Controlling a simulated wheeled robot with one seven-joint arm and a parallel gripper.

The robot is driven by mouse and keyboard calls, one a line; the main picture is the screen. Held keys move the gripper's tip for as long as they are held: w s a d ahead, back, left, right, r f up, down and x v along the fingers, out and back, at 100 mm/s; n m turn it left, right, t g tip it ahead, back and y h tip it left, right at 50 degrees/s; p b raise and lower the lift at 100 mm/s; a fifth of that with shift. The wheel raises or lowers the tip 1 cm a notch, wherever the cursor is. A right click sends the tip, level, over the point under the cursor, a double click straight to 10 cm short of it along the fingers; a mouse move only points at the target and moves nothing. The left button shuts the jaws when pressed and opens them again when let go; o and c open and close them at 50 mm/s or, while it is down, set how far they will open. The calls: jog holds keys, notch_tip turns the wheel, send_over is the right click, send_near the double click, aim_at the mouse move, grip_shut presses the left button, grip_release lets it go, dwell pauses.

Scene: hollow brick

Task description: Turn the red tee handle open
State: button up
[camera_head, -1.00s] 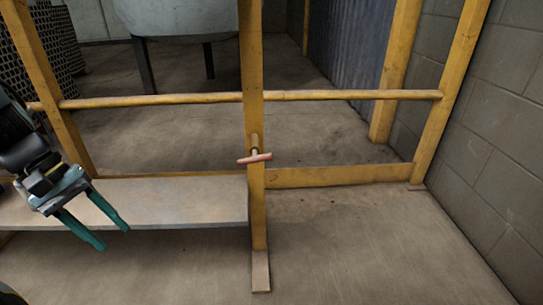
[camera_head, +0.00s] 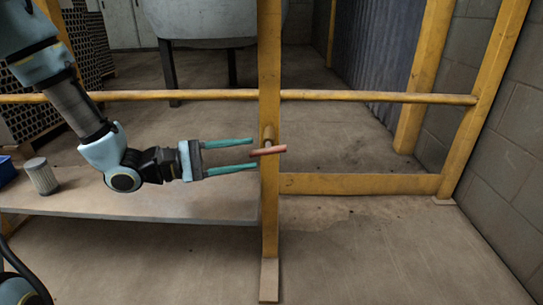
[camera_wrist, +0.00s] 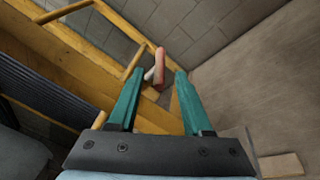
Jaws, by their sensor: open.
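The red tee handle (camera_head: 268,151) sits on a short stem on the yellow upright post (camera_head: 269,215). The fingertips end just short of the post in the head view, one above and one below the handle's height. In the wrist view the red handle (camera_wrist: 160,66) shows beyond the fingertips, in the gap between them (camera_wrist: 157,75). Nothing is between the fingers; whether they touch the handle cannot be told.
A yellow rail (camera_head: 375,96) crosses behind the post. A low grey bench (camera_head: 190,207) lies under my arm, with a ribbed cylinder (camera_head: 41,176) and a blue bin (camera_head: 5,171) at its left. A block wall (camera_head: 515,150) stands right; the floor in front is clear.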

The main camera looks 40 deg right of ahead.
aim_at(261, 154)
jog(key=b+x, duration=0.1)
jog(key=x, duration=0.5)
jog(key=shift+s+d+b, duration=0.15)
jog(key=shift+d+b, duration=0.1)
jog(key=shift+b, duration=0.1)
jog(key=shift+f, duration=0.1)
grip_shut()
jog(key=shift+a, duration=0.1)
